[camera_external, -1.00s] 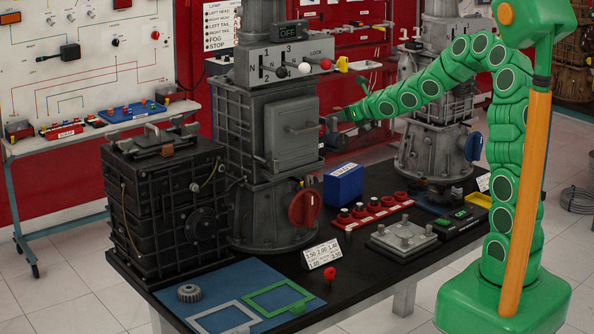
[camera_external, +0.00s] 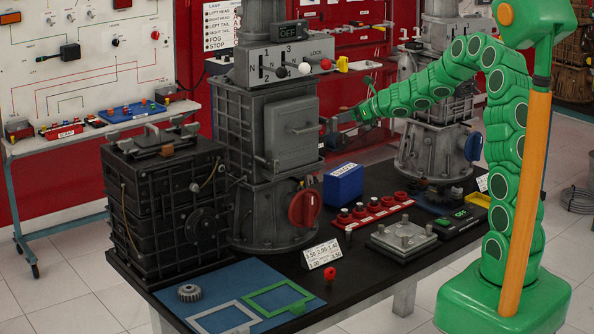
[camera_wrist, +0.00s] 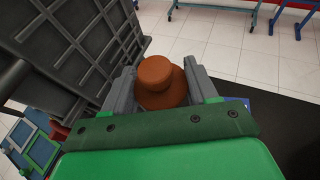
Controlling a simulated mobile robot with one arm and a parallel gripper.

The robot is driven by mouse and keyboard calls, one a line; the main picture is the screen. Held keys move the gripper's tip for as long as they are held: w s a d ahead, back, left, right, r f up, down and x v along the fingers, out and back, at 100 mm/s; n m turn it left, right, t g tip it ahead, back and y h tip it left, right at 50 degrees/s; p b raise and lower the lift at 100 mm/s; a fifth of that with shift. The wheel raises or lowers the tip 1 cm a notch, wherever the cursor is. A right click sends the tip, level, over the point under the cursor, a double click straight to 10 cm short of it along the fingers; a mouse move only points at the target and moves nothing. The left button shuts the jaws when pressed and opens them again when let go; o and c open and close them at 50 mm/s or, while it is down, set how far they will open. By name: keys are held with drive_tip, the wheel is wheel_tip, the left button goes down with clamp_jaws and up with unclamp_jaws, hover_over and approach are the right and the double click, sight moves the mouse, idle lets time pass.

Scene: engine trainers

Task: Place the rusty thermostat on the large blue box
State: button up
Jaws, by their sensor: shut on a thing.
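The rusty thermostat (camera_wrist: 157,73), a brown-orange rounded piece with a stepped top, sits between the grey fingers of my gripper (camera_wrist: 163,84) in the wrist view. My gripper is shut on it. In the external view my gripper (camera_external: 337,121) is in the air beside the grey engine housing, above the table; the thermostat cannot be made out clearly there. The large blue box (camera_external: 343,184) stands on the black table, below my gripper and apart from it. A sliver of blue, probably this box, shows in the wrist view (camera_wrist: 237,101), mostly hidden by my gripper.
The tall grey engine housing (camera_external: 265,125) with a red knob (camera_external: 304,207) stands close left of my gripper. Red buttons on a strip (camera_external: 372,212) and a metal plate (camera_external: 402,241) lie right of the box. A second grey unit (camera_external: 432,150) stands behind.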

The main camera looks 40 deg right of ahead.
drive_tip(key=shift+s+d+f, duration=0.1)
drive_tip(key=shift+d+f, duration=0.25)
drive_tip(key=shift+d, duration=0.25)
drive_tip(key=s+d+f+n+g+y, duration=0.2)
drive_tip(key=s+d+f+n+y, duration=0.1)
drive_tip(key=s+d+f, duration=0.3)
hover_over(344, 169)
drive_tip(key=s, duration=0.2)
drive_tip(key=f, duration=0.9)
drive_tip(key=shift+w+a+f, duration=0.1)
drive_tip(key=shift+w+a, duration=0.1)
drive_tip(key=shift+a, duration=0.05)
drive_tip(key=shift+w+d+f, duration=0.1)
drive_tip(key=shift+w+f, duration=0.45)
drive_tip(key=shift+f, duration=0.15)
drive_tip(key=shift+w+f, duration=0.1)
drive_tip(key=shift+f, duration=1.55)
drive_tip(key=shift+f, duration=0.2)
